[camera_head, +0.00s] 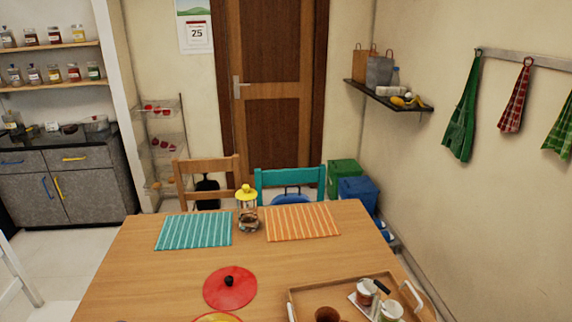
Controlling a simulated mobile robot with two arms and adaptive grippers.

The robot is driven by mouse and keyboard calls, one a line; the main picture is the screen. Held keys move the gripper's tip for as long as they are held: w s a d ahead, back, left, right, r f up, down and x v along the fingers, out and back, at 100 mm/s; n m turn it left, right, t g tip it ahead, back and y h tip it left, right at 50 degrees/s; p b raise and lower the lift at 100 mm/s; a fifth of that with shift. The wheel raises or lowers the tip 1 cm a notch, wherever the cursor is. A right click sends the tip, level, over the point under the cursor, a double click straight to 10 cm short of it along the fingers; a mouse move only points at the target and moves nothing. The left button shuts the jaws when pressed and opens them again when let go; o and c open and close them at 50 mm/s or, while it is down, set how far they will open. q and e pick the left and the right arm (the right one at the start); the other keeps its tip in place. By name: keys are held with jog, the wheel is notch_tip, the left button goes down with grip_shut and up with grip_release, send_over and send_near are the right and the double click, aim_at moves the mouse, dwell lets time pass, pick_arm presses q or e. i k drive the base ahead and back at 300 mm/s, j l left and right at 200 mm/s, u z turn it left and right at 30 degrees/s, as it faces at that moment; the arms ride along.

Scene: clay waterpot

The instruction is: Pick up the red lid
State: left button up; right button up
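The red lid (231,291) is a flat round disc with a small black knob (229,281) on top. It lies on the wooden table (150,262), near the middle of the near half, in the head view. Just below it, a round yellow and red item (218,318) is cut off by the bottom edge. The clay waterpot cannot be made out for sure. Neither of my grippers shows in the head view.
A wooden tray (293,294) with jars, a brown pot and a white handle stands right of the lid. A yellow lantern (247,205) stands between a teal placemat (195,230) and an orange one (301,222). The tabletop left of the lid is clear.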

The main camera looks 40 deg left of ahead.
aim_at(231, 288)
jog(key=u, duration=2)
